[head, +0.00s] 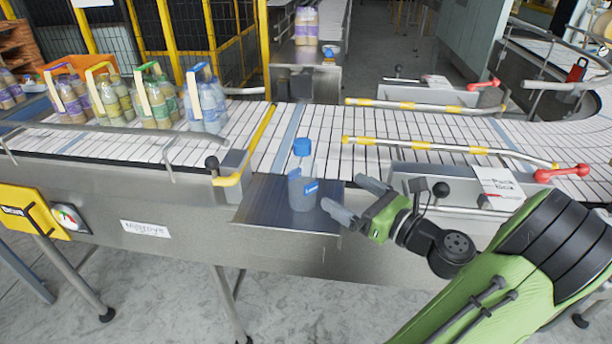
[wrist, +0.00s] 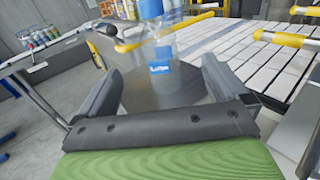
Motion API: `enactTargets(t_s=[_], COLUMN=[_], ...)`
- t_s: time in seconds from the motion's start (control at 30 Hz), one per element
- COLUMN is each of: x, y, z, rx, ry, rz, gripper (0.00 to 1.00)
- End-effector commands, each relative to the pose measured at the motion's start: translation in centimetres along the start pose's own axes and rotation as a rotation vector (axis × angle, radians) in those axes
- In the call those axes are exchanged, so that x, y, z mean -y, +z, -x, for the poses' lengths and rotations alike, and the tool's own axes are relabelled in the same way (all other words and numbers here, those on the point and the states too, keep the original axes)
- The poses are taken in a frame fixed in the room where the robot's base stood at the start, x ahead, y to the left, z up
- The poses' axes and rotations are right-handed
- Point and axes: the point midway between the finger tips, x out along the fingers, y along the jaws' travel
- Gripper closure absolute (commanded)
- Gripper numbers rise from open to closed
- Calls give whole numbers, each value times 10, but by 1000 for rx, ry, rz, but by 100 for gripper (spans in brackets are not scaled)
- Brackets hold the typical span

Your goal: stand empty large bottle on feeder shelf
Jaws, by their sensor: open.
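A large clear bottle with a blue cap and a blue label (head: 303,178) stands upright on the dark metal shelf (head: 258,205) at the conveyor's front edge. In the wrist view the bottle (wrist: 165,72) is upright ahead of my gripper, between the lines of its two fingers. My gripper (head: 355,199) is to the right of the bottle in the head view, with its fingers spread. It is open and empty, and no finger clearly touches the bottle. In the wrist view my gripper (wrist: 160,92) has a finger on either side, and the bottle's base rests on the shelf.
The slatted conveyor (head: 325,140) runs behind the shelf. Several multi-bottle packs with handles (head: 150,98) stand on it at the left. Open floor lies in front.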

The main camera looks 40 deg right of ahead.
Motion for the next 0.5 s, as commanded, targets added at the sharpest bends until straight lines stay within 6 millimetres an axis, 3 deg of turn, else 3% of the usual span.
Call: enactTargets(t_s=[0.3,0.5], x=[-4,-4], y=[-1,-1], z=[-79,-104], rx=[-3,-3], ry=[12,11], rz=[6,8], gripper=[0,0])
